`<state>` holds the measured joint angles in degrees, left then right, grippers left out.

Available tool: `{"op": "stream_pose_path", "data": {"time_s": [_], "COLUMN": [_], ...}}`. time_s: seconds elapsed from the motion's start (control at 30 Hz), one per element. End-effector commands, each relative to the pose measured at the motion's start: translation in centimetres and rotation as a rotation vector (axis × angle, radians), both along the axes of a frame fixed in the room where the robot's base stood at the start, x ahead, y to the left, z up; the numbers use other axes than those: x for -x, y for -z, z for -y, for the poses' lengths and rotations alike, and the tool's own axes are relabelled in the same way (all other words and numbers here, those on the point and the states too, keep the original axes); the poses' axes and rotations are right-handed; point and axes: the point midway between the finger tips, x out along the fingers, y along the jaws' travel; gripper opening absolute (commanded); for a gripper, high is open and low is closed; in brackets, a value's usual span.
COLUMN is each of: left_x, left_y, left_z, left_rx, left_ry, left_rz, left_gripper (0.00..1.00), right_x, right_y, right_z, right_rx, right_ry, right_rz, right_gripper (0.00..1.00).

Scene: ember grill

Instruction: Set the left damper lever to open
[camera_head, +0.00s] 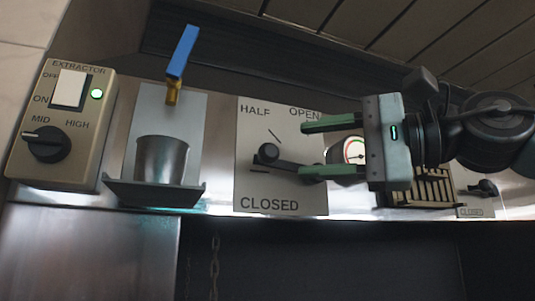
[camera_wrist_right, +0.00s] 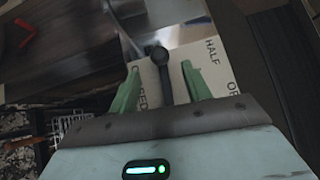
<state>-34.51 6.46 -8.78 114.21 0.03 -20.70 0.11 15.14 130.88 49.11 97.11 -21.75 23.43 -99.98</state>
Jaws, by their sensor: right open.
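The left damper plate (camera_head: 252,187) is pale, with HALF at upper left, OPEN at upper right and CLOSED at the bottom. Its black lever (camera_head: 290,165) has a round knob at the left, slightly above the lower mark line and below the HALF line. The lever's right end is partly hidden by my right gripper (camera_head: 303,149). That gripper is open, with one green finger over the plate near OPEN and one by the lever's right end. In the right wrist view the lever (camera_wrist_right: 165,80) lies between the open fingers (camera_wrist_right: 160,67); contact cannot be told. My left gripper is out of view.
Left of the plate are a metal cup (camera_head: 162,160) on a small tray (camera_head: 150,194), a blue-handled tap (camera_head: 181,52) and an extractor box (camera_head: 88,147). A gauge (camera_head: 354,150) and a right damper lever (camera_head: 485,188) are to the right. A chain (camera_head: 214,265) hangs below.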

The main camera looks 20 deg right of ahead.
Motion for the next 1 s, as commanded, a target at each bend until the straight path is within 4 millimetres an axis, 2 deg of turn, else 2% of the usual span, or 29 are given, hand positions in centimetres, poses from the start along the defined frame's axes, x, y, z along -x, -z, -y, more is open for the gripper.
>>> {"op": "stream_pose_path", "data": {"time_s": [0.53,0.97,1.0], "left_x": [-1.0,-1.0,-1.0], "left_y": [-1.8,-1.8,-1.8], "left_z": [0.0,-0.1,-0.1], "left_rx": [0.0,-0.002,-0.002], "left_ry": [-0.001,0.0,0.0], "left_rz": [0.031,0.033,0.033], "left_gripper": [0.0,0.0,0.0], "right_x": [-4.4,-5.1,-5.1], "right_y": [-0.6,-0.5,-0.5], "right_z": [-4.9,-5.5,-5.5], "right_rx": [-0.001,-0.003,-0.003], "right_ry": [-0.001,0.0,0.0], "right_rz": [-0.001,-0.002,-0.002], "right_gripper": [0.48,0.48,0.43]}}
